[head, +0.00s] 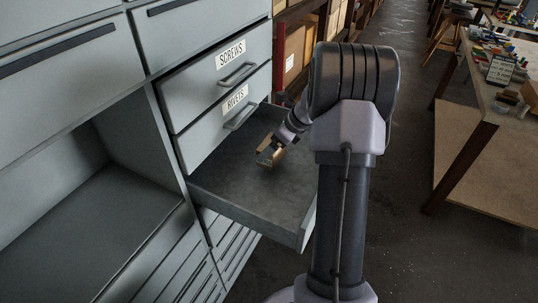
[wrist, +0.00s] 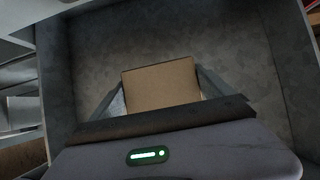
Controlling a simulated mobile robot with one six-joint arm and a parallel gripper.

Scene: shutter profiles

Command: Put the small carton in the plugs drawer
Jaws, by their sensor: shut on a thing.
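The small carton (wrist: 161,84) is a plain brown box. In the wrist view it sits between the two fingers of my gripper (wrist: 160,92), which is shut on it. In the head view the carton (head: 266,157) and my gripper (head: 270,153) are over the open drawer (head: 228,192), inside its walls. The drawer is grey and otherwise looks empty; its floor and walls also show in the wrist view (wrist: 100,42). Its front label is not visible. I cannot tell whether the carton touches the drawer floor.
Above the open drawer are the drawers labelled SCREWS (head: 231,54) and RIVETS (head: 235,98), with handles sticking out. An open empty compartment (head: 90,215) is at left. A workbench (head: 490,100) with small items stands at right across a clear aisle.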

